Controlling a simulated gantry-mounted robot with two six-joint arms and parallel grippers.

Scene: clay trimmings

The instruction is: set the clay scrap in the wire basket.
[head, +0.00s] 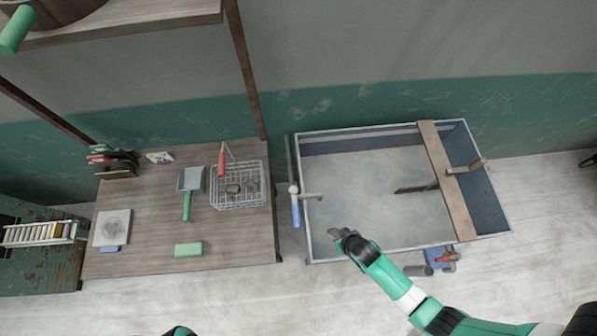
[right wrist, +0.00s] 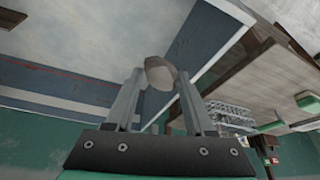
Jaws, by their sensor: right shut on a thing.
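My right gripper (head: 341,236) is over the near left corner of the large tray-like sink. In the right wrist view its fingers (right wrist: 160,85) are shut on a pale grey-beige clay scrap (right wrist: 159,70). The scrap sticks out past the fingertips. The wire basket (head: 239,203) stands on the wooden table to the left, well apart from the gripper. It has a red handle grip and holds dark lumps. The basket also shows in the right wrist view (right wrist: 228,112), to the right of the fingers. My left gripper is not in view.
The sink (head: 365,200) has raised walls, a plank (head: 448,185) across it and a blue-handled tap (head: 296,207) at its left edge. The table (head: 150,215) holds a green-handled dustpan (head: 190,182), a green block (head: 189,249) and a pale slab (head: 113,228). A shelf hangs overhead.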

